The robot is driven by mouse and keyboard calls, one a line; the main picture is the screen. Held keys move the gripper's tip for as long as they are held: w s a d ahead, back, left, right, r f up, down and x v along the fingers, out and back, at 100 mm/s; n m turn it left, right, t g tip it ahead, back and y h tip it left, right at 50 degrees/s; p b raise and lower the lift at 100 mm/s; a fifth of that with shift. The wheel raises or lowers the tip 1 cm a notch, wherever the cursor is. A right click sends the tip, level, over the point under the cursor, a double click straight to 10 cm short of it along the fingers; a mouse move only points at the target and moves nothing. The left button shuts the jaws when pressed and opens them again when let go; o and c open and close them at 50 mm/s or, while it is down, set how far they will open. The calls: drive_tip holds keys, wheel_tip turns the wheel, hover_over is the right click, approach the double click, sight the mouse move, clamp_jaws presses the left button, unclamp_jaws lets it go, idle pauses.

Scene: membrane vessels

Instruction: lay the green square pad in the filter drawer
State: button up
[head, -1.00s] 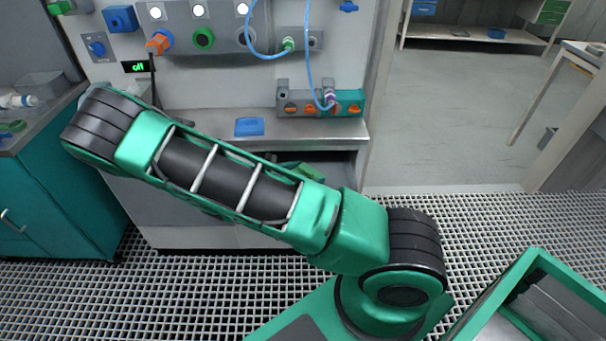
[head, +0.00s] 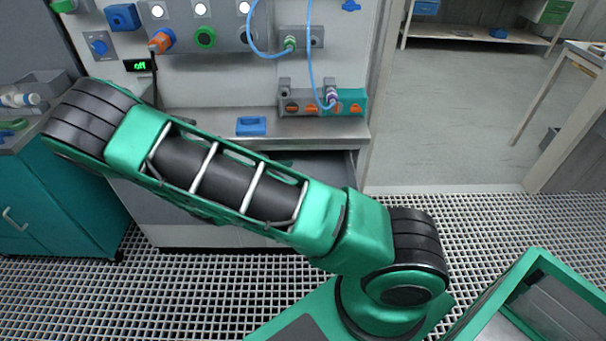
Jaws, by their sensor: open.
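The filter drawer (head: 325,165) is open below the steel ledge of the bench. Its dark inside shows only in part, because my arm crosses in front of it. A small teal-green sliver (head: 281,163) shows at the drawer opening just above my arm; I cannot tell whether it is the green square pad or part of my gripper. The pad is not clearly seen anywhere else. My gripper is not visible; my arm's far end bends away at the left and hides it.
A blue block (head: 251,126) lies on the steel ledge (head: 210,122). A manifold with orange knobs (head: 320,103) and blue hoses stands at the ledge's right. A teal cabinet (head: 60,205) is at left. The grated floor to the right of the drawer is open.

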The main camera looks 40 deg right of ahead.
drive_tip(key=v, duration=0.8)
drive_tip(key=s+d+r+m+g+y, duration=0.6)
drive_tip(key=s+d+r+m+y, duration=0.35)
drive_tip(key=m, duration=0.55)
drive_tip(key=s+a+r+m+t+y, duration=0.1)
drive_tip(key=s+r+m+y, duration=0.1)
drive_tip(key=s+r+m, duration=0.3)
drive_tip(key=s+a+r+m+t+y, duration=0.1)
drive_tip(key=s+r+m+t+y, duration=0.1)
drive_tip(key=s+r+m, duration=0.4)
drive_tip(key=s+r, duration=0.1)
drive_tip(key=s, duration=0.4)
drive_tip(key=shift+s+m, duration=0.3)
drive_tip(key=shift+s, duration=0.05)
drive_tip(key=shift+r, duration=0.1)
drive_tip(key=shift+w+f, duration=0.25)
drive_tip(key=shift+w, duration=0.3)
